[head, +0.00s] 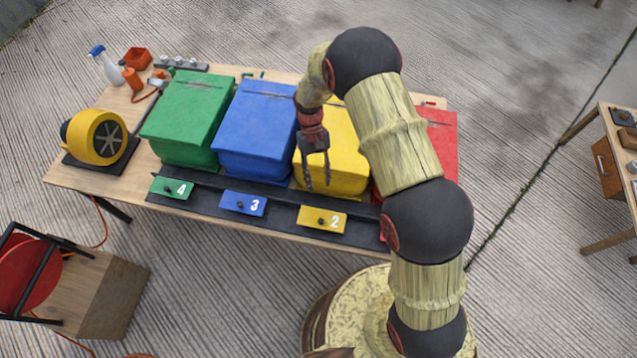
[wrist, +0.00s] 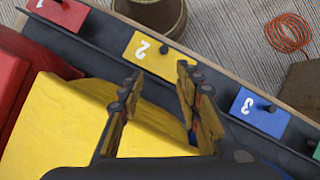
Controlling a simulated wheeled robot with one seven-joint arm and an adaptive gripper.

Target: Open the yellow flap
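The yellow box (head: 345,150) stands on the table between the blue and red boxes, partly hidden behind my arm. In front of it a yellow plate marked 2 (head: 308,222), with a dark knob, lies on a dark strip. Which part is the flap I cannot tell for sure. My gripper (head: 318,186) points down over the left front of the yellow box. In the wrist view its fingers (wrist: 160,84) are apart with nothing between them. The yellow box (wrist: 60,125) lies below them, and the yellow plate (wrist: 150,62) lies beyond their tips.
The blue box (head: 255,125), green box (head: 190,115) and red box (head: 442,140) stand in the same row. A blue plate marked 3 (head: 236,206) and a green plate marked 4 (head: 162,188) share the strip. A yellow blower (head: 88,138) sits at the table's left end.

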